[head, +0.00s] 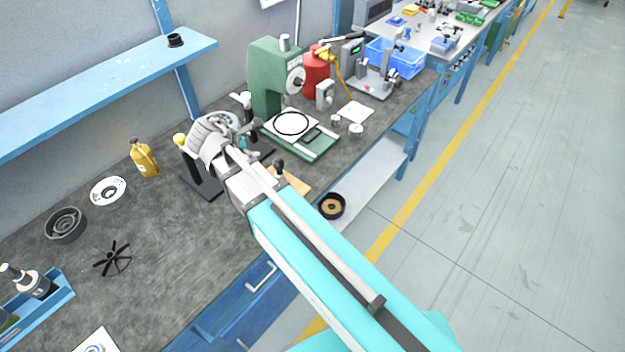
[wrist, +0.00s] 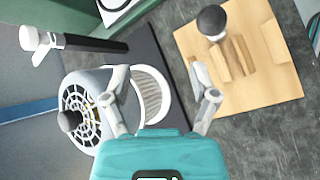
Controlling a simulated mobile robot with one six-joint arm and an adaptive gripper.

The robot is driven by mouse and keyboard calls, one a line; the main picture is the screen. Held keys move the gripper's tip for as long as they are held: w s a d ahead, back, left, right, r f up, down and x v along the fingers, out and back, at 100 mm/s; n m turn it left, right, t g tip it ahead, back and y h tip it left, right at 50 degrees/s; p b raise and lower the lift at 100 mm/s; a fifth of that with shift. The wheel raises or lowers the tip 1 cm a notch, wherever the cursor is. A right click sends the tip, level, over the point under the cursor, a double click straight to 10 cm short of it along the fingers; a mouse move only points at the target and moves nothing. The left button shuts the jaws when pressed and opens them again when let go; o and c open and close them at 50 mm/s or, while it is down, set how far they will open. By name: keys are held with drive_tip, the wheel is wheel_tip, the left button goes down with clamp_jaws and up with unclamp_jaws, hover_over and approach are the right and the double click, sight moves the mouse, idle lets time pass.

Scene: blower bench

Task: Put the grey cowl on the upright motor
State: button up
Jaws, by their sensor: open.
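My gripper (wrist: 160,82) is open, its two fingers apart in the wrist view. A light grey round part with a slotted grille, which looks like the grey cowl (wrist: 82,98), lies at the left finger, which overlaps it in the picture. I cannot tell whether they touch. A pale rim with a ribbed grey inside (wrist: 150,92) shows between the fingers, over a dark base plate (wrist: 185,100). I cannot tell whether it is the motor or part of the cowl. In the head view my gripper (head: 207,133) hides much of this spot.
A wooden block board (wrist: 265,85) with a black knob lies right of the fingers. A black-and-white handle (wrist: 85,43) stands at left. A green press (head: 268,80) stands behind. A yellow bottle (head: 144,158) and black fan (head: 112,258) are on the left bench, with bare room between.

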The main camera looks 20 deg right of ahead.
drive_tip(key=s+d+f+m+g+y, duration=0.2)
drive_tip(key=s+d+m, duration=0.4)
drive_tip(key=m, duration=0.3)
drive_tip(key=s+d+f+m+g+y, duration=0.3)
drive_tip(key=s+d+m+g+y, duration=0.1)
drive_tip(key=s+d+m, duration=0.3)
drive_tip(key=d+m, duration=0.1)
drive_tip(key=m, duration=0.1)
drive_tip(key=shift+s+d+f+m+y, duration=0.25)
drive_tip(key=shift+d+m+y, duration=0.05)
drive_tip(key=shift+m+y, duration=0.1)
drive_tip(key=shift+o, duration=0.3)
